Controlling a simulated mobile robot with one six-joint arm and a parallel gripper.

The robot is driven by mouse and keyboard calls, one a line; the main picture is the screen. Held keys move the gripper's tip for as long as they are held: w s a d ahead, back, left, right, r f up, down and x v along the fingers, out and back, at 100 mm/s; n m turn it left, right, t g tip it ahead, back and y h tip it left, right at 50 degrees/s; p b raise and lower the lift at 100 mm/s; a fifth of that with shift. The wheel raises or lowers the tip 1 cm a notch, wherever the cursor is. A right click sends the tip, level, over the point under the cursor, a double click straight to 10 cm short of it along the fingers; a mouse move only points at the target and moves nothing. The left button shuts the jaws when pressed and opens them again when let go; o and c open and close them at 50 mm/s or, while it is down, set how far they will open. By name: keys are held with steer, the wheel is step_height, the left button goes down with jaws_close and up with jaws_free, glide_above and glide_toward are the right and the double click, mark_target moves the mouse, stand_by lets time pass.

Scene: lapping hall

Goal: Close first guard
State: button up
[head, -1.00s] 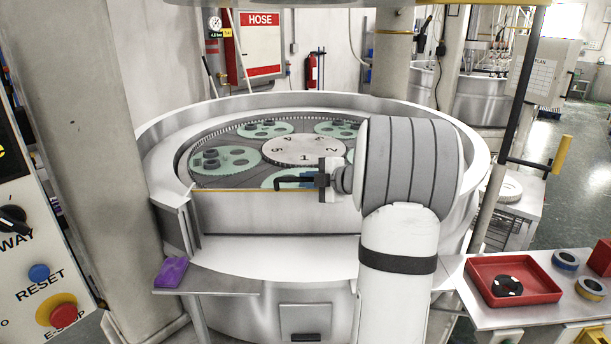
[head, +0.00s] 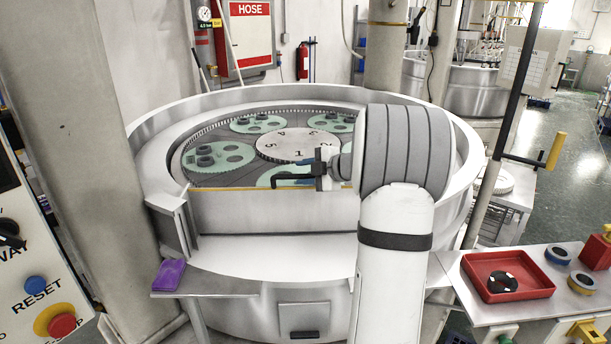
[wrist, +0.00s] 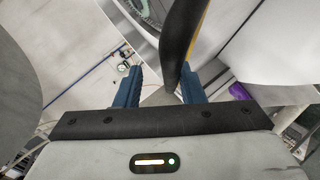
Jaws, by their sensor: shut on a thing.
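The first guard is most likely the pale curved panel (head: 270,210) with a yellow top edge at the front of the round lapping machine (head: 150,165). A black bent handle (head: 290,181) shows just above that edge. My gripper (head: 316,168) is at the handle's right end, above the panel. In the wrist view a dark handle bar (wrist: 174,45) runs up between the blue fingers of my gripper (wrist: 161,75), nearer the right finger. The jaws are shut on the handle. My arm hides the panel's right part.
Inside the machine, green geared carriers (head: 215,160) surround a numbered centre plate (head: 290,145). A purple block (head: 168,275) lies on the front-left shelf. A side table at right holds a red tray (head: 540,291). A concrete pillar (head: 85,130) stands left, beside the control panel (head: 35,270).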

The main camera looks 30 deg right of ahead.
steer(key=shift+d+r, duration=0.1)
steer(key=shift+r, duration=0.15)
steer(key=shift+s+d, duration=0.1)
steer(key=b+v, duration=0.2)
steer(key=v, duration=0.5)
steer(key=shift+s, duration=0.2)
steer(key=shift+s+f, duration=0.1)
steer(key=shift+f, duration=0.05)
